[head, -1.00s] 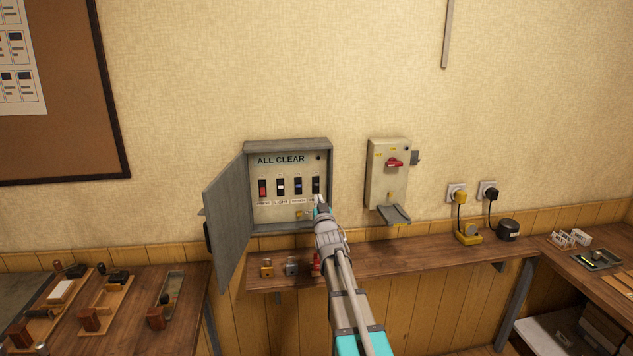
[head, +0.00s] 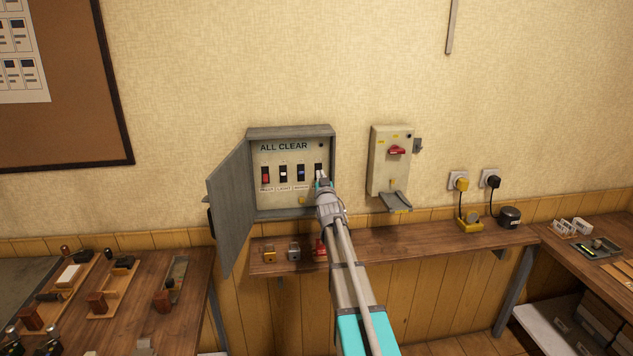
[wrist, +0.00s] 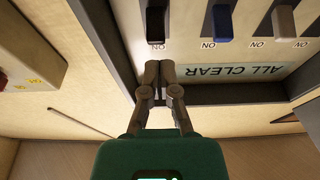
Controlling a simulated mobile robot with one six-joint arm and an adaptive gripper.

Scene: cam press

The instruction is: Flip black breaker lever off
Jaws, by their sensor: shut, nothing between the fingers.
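The black breaker lever (head: 318,168) is the rightmost in the row inside the open grey panel box (head: 291,132). My gripper (head: 321,178) is in front of it and hides its lower part in the head view. In the wrist view, the panel appears upside down, and the black lever (wrist: 156,20) stands at the top, beside an ON label. My gripper (wrist: 159,72) is shut and empty, its fingertips together just past that ON label, on the ALL CLEAR side. I cannot tell whether they touch the panel.
The blue lever (wrist: 222,22) and white lever (wrist: 284,20) are beside the black one; the red lever (head: 265,174) is at far left. The panel door (head: 232,210) hangs open to the left. A switch box (head: 390,165) is on the wall at right. A shelf (head: 430,236) runs below.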

